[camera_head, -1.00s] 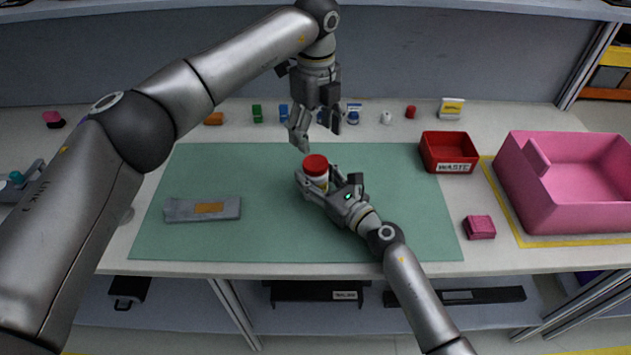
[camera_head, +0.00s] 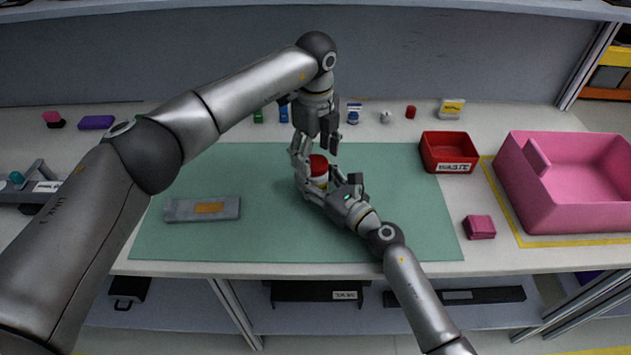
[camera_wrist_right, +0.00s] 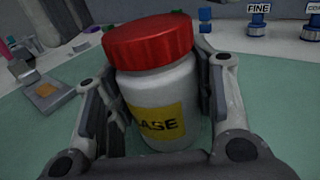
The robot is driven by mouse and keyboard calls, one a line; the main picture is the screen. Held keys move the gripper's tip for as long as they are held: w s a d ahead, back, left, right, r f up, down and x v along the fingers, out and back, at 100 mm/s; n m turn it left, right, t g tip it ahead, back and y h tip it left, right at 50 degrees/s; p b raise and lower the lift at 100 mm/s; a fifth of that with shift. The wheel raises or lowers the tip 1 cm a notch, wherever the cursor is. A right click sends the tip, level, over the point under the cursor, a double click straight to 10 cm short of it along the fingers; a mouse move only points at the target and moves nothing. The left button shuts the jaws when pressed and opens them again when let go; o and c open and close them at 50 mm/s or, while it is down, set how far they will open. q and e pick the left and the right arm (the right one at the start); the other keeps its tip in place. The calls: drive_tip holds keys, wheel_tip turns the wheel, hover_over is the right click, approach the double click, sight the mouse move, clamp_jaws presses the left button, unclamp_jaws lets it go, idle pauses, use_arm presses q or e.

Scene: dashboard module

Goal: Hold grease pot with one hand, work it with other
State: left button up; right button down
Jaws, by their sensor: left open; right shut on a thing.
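The grease pot (camera_head: 319,171) stands upright on the green mat (camera_head: 400,235). It is a white jar with a red lid and a yellow label reading "ASE", the rest hidden. It fills the middle of the right wrist view (camera_wrist_right: 170,85). My right gripper (camera_head: 326,185) is shut around the pot's white body from the front right. My left gripper (camera_head: 316,154) points down with its fingers spread and open, around or right beside the red lid. The head view does not show clearly whether its fingers touch the lid.
A grey part (camera_head: 202,209) lies on the mat at left. A red WASTE bin (camera_head: 448,153), a pink block (camera_head: 479,227) and a large pink bin (camera_head: 570,218) stand at right. Several small items line the back.

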use_arm(q)
drive_tip(key=shift+f, duration=0.85)
